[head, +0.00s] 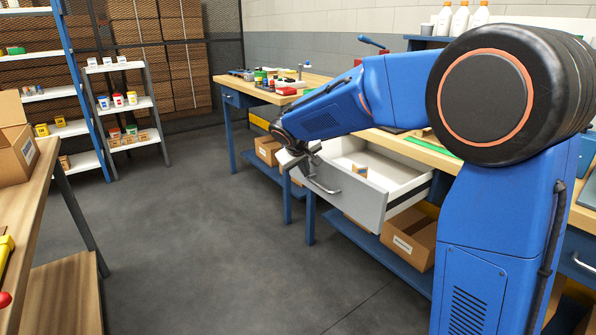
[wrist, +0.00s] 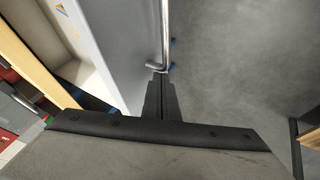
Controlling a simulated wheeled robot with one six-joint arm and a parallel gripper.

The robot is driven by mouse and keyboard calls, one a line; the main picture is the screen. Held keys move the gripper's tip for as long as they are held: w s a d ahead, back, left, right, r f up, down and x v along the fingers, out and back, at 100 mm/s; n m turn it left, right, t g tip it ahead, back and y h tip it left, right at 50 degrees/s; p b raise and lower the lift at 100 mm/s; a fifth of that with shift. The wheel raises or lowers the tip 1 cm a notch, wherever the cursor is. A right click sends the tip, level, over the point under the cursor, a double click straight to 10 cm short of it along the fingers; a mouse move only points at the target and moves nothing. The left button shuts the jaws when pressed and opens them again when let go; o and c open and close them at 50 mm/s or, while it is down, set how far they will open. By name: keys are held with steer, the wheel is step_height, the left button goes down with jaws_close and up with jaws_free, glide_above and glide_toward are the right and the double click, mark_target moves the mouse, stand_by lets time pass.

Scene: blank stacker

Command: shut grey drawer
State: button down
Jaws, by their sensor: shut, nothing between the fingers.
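The grey drawer (head: 345,203) stands pulled out from under the workbench in the head view, with a pale inside and a small orange-and-white item (head: 360,170) in it. A metal bar handle (head: 322,186) runs across its front. My gripper (head: 296,160) is at the left end of the drawer front, close to the handle. In the wrist view the gripper fingers (wrist: 162,85) are shut with nothing between them, beside the end of the handle (wrist: 164,40). I cannot tell whether they touch the handle or the drawer front (wrist: 128,50).
The workbench (head: 415,145) bears tools and bottles. Cardboard boxes (head: 408,238) stand on the blue shelf below the drawer. A wooden table (head: 30,195) is at the left, and shelving (head: 125,105) is at the back. The grey floor (head: 215,230) between is clear.

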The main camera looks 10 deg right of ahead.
steer(key=shift+w+d, duration=0.2)
steer(key=shift+d, duration=0.25)
steer(key=w+d, duration=0.3)
steer(key=d, duration=0.3)
steer(key=w+d, duration=0.3)
steer(key=d, duration=0.4)
steer(key=w+d, duration=0.4)
steer(key=d, duration=0.3)
